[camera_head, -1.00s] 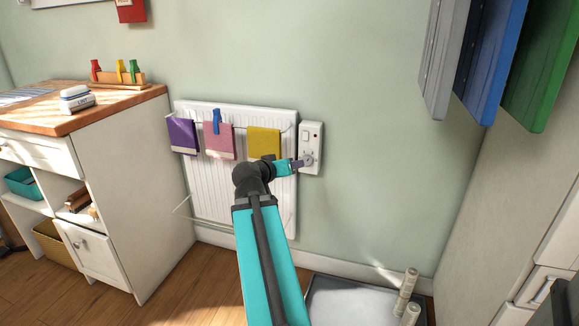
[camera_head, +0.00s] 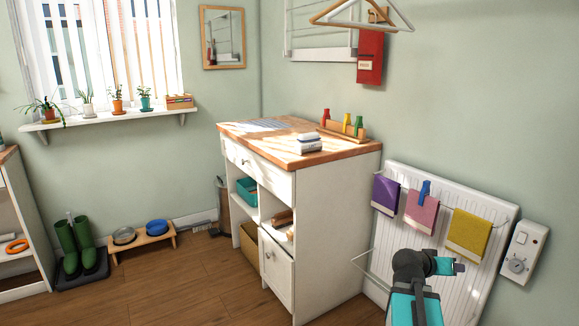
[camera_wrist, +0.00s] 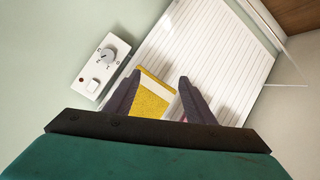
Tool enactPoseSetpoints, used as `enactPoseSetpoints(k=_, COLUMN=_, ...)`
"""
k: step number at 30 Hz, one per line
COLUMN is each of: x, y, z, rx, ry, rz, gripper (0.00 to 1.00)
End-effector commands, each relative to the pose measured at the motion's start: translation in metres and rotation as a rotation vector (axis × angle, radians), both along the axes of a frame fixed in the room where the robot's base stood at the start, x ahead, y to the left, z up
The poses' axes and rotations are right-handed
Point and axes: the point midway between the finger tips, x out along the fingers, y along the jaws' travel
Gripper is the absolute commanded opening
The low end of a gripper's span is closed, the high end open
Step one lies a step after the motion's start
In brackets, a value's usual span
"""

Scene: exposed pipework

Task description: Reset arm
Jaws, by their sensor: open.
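My arm stands at the lower right of the head view, teal and dark grey, in front of the white radiator (camera_head: 487,212). My gripper (camera_head: 460,267) points right toward the radiator. In the wrist view my gripper (camera_wrist: 155,85) shows two dark fingers spread apart with nothing held. Behind the fingers hangs a yellow cloth (camera_wrist: 155,100) on the radiator, apart from them as far as I can tell. The white control box with a dial (camera_head: 521,254) is on the wall right of the radiator; in the wrist view the same box (camera_wrist: 101,68) is at the left.
Purple (camera_head: 386,195), pink (camera_head: 421,212) and yellow cloths hang on the radiator rail, with a blue clip (camera_head: 425,190) on the pink one. A white cabinet (camera_head: 330,220) stands left of the arm. Open wooden floor (camera_head: 190,275) lies farther left.

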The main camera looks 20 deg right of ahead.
Motion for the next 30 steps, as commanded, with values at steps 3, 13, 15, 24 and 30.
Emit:
enactPoseSetpoints(k=3, x=0.016, y=0.027, z=-0.016, rx=0.041, ry=0.042, rz=0.044, gripper=0.49)
enactPoseSetpoints(k=13, x=0.037, y=0.105, z=-0.081, rx=0.167, ry=0.157, rz=0.141, gripper=0.49)
enactPoseSetpoints(k=15, x=0.038, y=0.122, z=-0.095, rx=0.195, ry=0.187, rz=0.159, gripper=0.49)
enactPoseSetpoints(k=24, x=0.023, y=0.198, z=-0.153, rx=0.318, ry=0.324, rz=0.232, gripper=0.49)
enactPoseSetpoints(k=30, x=0.0, y=0.247, z=-0.188, rx=0.401, ry=0.428, rz=0.274, gripper=0.49)
